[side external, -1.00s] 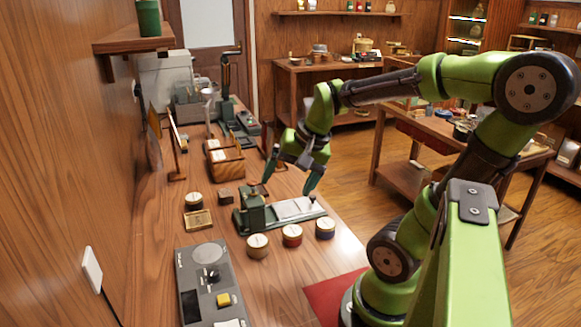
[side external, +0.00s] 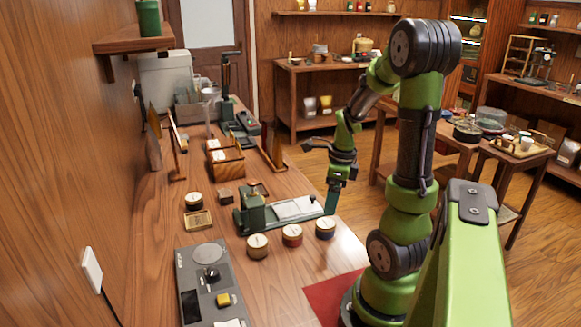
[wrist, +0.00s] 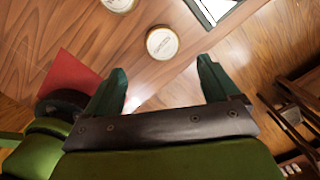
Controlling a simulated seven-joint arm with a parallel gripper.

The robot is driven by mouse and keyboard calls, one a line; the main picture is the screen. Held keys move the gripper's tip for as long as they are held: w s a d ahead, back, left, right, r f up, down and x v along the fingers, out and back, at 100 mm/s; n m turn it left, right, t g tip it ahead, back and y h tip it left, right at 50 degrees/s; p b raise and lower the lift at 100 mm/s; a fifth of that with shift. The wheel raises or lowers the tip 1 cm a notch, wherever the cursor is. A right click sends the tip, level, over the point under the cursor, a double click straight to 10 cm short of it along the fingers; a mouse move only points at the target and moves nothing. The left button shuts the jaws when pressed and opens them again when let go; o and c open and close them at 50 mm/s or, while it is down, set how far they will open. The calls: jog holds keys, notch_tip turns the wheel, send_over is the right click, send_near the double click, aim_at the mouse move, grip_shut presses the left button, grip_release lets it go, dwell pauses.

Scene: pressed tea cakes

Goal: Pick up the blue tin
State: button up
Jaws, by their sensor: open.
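In the wrist view a round pale lid (wrist: 162,42), which looks like this tin's, lies just beyond the gap between my fingertips. My gripper (side external: 332,207) points down just behind the blue tin in the side view. In the wrist view my gripper (wrist: 162,72) is open, with nothing between its fingers.
A red-sided tin (side external: 292,236) and a tan tin (side external: 257,246) stand to the left. A green device with a white plate (side external: 298,208) lies close behind. A grey scale (side external: 208,255) is front left. A red mat (side external: 325,300) lies at the front right.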

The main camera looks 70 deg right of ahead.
aim_at(326, 223)
jog(key=f, duration=0.3)
jog(key=w+f, duration=0.1)
jog(key=f, duration=0.6)
jog(key=shift+w+d, duration=0.1)
jog(key=shift+w, duration=0.1)
jog(key=shift+r, duration=0.1)
jog(key=c, duration=1.2)
jog(key=shift+o, duration=0.2)
